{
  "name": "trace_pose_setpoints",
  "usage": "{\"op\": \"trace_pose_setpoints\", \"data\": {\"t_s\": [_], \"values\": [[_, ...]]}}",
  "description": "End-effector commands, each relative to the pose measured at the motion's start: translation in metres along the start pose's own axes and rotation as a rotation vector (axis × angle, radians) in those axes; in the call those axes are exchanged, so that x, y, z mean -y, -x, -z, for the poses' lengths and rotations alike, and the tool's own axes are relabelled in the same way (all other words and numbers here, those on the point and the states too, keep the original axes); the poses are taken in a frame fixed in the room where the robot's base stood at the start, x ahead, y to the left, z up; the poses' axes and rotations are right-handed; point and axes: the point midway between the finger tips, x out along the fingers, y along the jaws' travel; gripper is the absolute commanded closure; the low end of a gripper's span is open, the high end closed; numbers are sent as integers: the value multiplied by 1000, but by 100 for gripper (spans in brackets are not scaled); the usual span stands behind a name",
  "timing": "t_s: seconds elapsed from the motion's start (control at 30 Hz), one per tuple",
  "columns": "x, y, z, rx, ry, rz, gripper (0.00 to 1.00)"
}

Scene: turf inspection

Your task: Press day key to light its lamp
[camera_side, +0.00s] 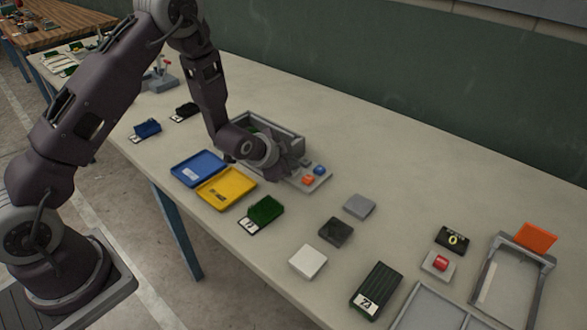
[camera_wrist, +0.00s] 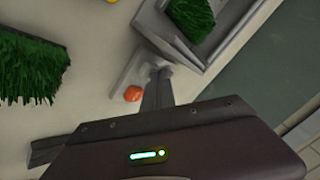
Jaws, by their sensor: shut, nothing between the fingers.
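My gripper (camera_side: 297,166) is shut and empty, just above the panel and left of the keys in the side view. In the wrist view my gripper (camera_wrist: 160,78) points down at the panel (camera_wrist: 133,72), with the orange key (camera_wrist: 132,94) beside the fingers. The blue key is hidden there. Contact with a key cannot be told.
The grey box (camera_side: 292,133) holds green turf. Blue (camera_side: 192,163) and yellow (camera_side: 237,179) trays and a green turf sample (camera_side: 264,211) lie in front. Several grey, dark and white blocks, a red button (camera_side: 441,262) and a frame (camera_side: 476,284) stand to the right. The back of the table is clear.

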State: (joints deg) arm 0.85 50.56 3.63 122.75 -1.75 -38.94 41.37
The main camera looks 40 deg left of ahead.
Motion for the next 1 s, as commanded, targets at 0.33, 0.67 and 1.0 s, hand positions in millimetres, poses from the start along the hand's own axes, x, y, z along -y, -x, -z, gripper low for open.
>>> {"op": "trace_pose_setpoints", "data": {"t_s": [0.33, 0.67, 1.0], "values": [[-1, -2, -1, 0, 0, 0, 100], [6, 9, 6, 0, -1, -1, 100], [15, 20, 15, -3, -1, 2, 100]]}}
